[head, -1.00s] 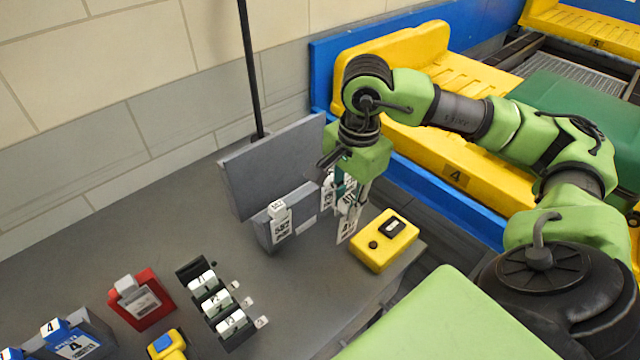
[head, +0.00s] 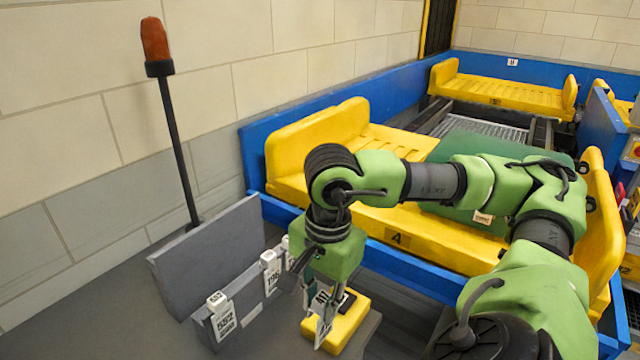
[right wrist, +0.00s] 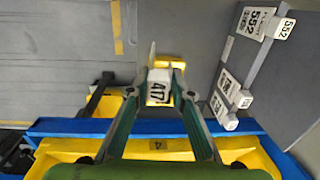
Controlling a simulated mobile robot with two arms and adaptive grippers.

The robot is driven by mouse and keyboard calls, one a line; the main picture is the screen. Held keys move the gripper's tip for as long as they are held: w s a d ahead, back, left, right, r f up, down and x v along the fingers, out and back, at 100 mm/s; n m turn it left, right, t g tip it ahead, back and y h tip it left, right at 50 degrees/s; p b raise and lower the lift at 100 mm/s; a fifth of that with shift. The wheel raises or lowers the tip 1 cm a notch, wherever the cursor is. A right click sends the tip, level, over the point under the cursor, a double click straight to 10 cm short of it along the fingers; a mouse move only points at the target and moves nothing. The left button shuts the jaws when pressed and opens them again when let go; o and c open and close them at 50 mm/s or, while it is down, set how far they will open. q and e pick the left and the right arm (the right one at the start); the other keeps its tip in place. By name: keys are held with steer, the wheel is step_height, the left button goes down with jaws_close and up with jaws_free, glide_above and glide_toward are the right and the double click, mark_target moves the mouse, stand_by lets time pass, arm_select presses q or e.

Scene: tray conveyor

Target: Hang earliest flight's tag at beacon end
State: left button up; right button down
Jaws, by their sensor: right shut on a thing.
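My right gripper (head: 322,305) is shut on a white tag (head: 323,330) and holds it upright in front of the yellow box. In the right wrist view the held tag (right wrist: 158,93) reads 417. A grey rack (head: 245,305) to its left carries a tag 552 (head: 222,315) at the near end. A second tag (head: 270,272) hangs farther along, and a third tag (head: 288,250) is partly hidden by my gripper. The orange beacon (head: 155,42) stands on a dark pole behind the rack's grey back panel (head: 205,255). My left gripper is not in view.
The yellow box (head: 345,322) with a dark display sits on the grey counter beside the rack. A blue conveyor rail (head: 405,262) and yellow tray 4 (head: 290,185) lie behind my right arm. A green case (head: 455,145) rests on that tray.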

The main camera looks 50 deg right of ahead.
steer(key=shift+r+p, duration=2.1)
steer(key=shift+r, duration=1.15)
steer(key=shift+w, duration=0.15)
